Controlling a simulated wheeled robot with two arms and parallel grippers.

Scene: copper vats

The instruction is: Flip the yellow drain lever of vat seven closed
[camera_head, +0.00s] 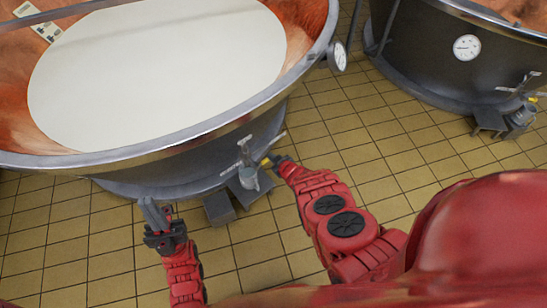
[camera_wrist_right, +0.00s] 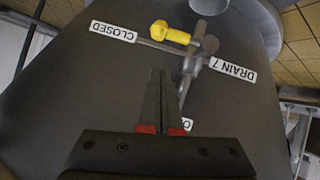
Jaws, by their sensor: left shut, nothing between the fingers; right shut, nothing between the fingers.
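The yellow drain lever (camera_wrist_right: 172,34) shows in the right wrist view, its free end pointing left toward a white CLOSED label (camera_wrist_right: 113,32). A DRAIN 7 label (camera_wrist_right: 233,69) is on the right. Another label (camera_wrist_right: 187,124), mostly hidden by my fingers, shows only an "O". My right gripper (camera_wrist_right: 162,76) is shut and empty, its tips below the lever in that view with a gap between. In the head view the lever (camera_head: 266,161) is a small yellow spot beside my right gripper (camera_head: 276,160), under the vat (camera_head: 187,137). My left gripper (camera_head: 152,207) is shut and empty, left of the drain valve (camera_head: 246,160).
The vat holds white liquid (camera_head: 160,70) and has a gauge (camera_head: 338,57) on its right. A grey block (camera_head: 219,208) stands by the drain. A second vat (camera_head: 430,55) with its own drain is at the right. Tiled floor (camera_head: 370,140) between the vats is clear.

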